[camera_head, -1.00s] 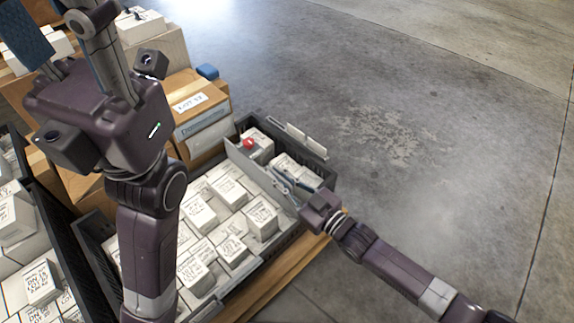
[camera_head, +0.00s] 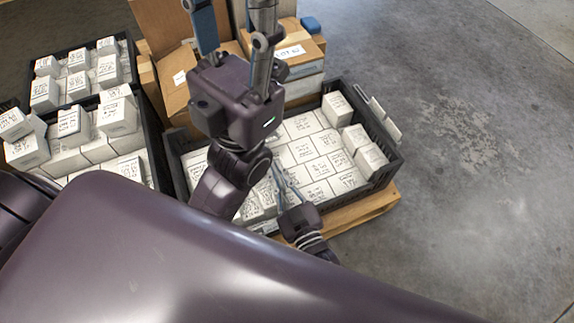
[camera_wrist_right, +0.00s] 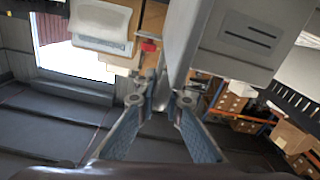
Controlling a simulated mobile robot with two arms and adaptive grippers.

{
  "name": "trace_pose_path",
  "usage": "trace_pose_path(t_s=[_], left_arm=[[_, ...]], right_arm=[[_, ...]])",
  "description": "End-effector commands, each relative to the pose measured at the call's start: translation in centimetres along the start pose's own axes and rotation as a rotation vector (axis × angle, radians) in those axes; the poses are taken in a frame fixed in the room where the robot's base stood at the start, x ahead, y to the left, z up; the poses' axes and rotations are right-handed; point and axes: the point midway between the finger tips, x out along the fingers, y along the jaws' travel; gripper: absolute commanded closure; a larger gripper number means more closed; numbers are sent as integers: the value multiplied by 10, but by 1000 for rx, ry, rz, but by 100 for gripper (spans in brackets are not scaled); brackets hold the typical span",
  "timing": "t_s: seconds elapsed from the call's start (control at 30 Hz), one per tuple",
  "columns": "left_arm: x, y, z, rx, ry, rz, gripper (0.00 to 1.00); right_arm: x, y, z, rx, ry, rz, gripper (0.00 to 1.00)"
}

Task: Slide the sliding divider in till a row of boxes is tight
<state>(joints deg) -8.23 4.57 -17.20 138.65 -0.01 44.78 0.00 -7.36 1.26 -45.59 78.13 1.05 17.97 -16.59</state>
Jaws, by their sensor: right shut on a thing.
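The crate (camera_head: 393,152) holds rows of white boxes (camera_head: 318,168). Those in the middle sit close together; several taller ones stand along the right wall. My right gripper (camera_head: 279,174) is over the middle of the crate. In the head view the divider is mostly hidden by my arms. My left gripper (camera_head: 233,25) is raised above the crate's back side, fingers apart and empty; its tips are near the top edge.
Cardboard cartons (camera_head: 305,57) stand behind the crate. Dark crates (camera_head: 152,125) with more white boxes are on the left. A wooden pallet (camera_head: 375,207) lies under the crate. Floor on the right is clear. My own purple arm link covers the lower foreground.

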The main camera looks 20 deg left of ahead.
Motion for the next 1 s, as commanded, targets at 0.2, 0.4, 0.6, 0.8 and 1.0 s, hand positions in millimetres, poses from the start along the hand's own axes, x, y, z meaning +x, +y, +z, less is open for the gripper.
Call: trace_pose_path(t_s=[0.2, 0.4, 0.6, 0.8, 1.0], left_arm=[[0, 0, 0, 0, 0, 0, 60], [0, 0, 0, -1, -1, 0, 60], [0, 0, 0, -1, 0, 0, 60], [-1, 0, 0, 1, -1, 2, 60], [0, 0, 0, 0, 0, 1, 60]], right_arm=[[-1, -5, -1, -5, 2, -6, 100], [-1, -5, 0, -4, 2, -7, 82], [0, -3, 0, -2, 1, -4, 74], [0, -1, -2, -1, 1, -2, 74], [0, 3, -24, -1, 3, -2, 74]])
